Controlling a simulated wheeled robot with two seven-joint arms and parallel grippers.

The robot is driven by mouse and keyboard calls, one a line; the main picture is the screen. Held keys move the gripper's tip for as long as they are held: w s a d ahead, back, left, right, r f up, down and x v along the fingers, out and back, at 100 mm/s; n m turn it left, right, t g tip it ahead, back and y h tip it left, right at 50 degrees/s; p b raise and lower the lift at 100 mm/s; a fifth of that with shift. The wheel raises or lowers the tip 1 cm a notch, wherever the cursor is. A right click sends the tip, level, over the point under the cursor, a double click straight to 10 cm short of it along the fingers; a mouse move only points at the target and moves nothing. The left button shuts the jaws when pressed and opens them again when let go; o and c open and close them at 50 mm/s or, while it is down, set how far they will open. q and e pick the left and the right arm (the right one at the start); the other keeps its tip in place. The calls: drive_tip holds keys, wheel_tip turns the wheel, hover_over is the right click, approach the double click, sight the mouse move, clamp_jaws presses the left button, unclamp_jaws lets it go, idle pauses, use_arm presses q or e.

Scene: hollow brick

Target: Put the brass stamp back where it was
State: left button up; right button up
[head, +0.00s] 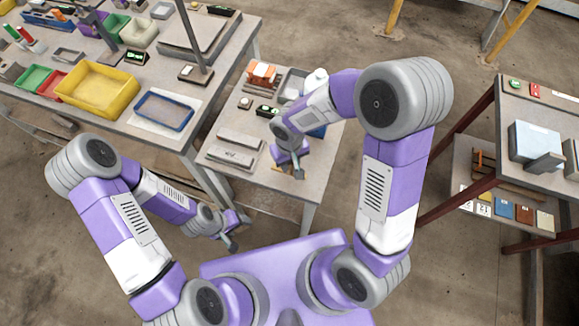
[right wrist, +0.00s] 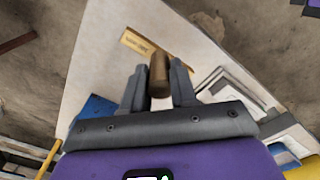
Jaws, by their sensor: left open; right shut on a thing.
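The brass stamp (right wrist: 159,70), a short brown cylinder, shows in the right wrist view between the two fingers of my right gripper (right wrist: 158,88). The gripper is shut on it. A small tan label plate (right wrist: 137,42) with dark lettering lies on the pale table top ahead of the stamp. In the head view my right gripper (head: 296,168) is over the front edge region of the small middle table (head: 275,187); I cannot make out the stamp there. My left gripper (head: 233,232) is open and empty, low in front of the tables.
Two grey flat pieces (head: 232,157) lie left of my right gripper on the middle table. An orange item (head: 262,74) and small devices stand farther back. The left table holds a yellow bin (head: 97,90) and a blue-rimmed tray (head: 164,111). A shelf (head: 500,130) stands at the right.

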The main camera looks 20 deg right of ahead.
sight(290, 167)
drive_tip(key=shift+w+f, duration=0.1)
drive_tip(key=shift+f, duration=1.4)
drive_tip(key=shift+b, duration=0.35)
drive_tip(key=shift+f, duration=0.2)
drive_tip(key=o, duration=0.8)
drive_tip(key=shift+o, duration=0.2)
drive_tip(key=shift+r, duration=0.15)
drive_tip(key=shift+r, duration=0.3)
wheel_tip(290, 167, up, 12)
drive_tip(key=p, duration=0.3)
drive_tip(key=shift+f, duration=0.2)
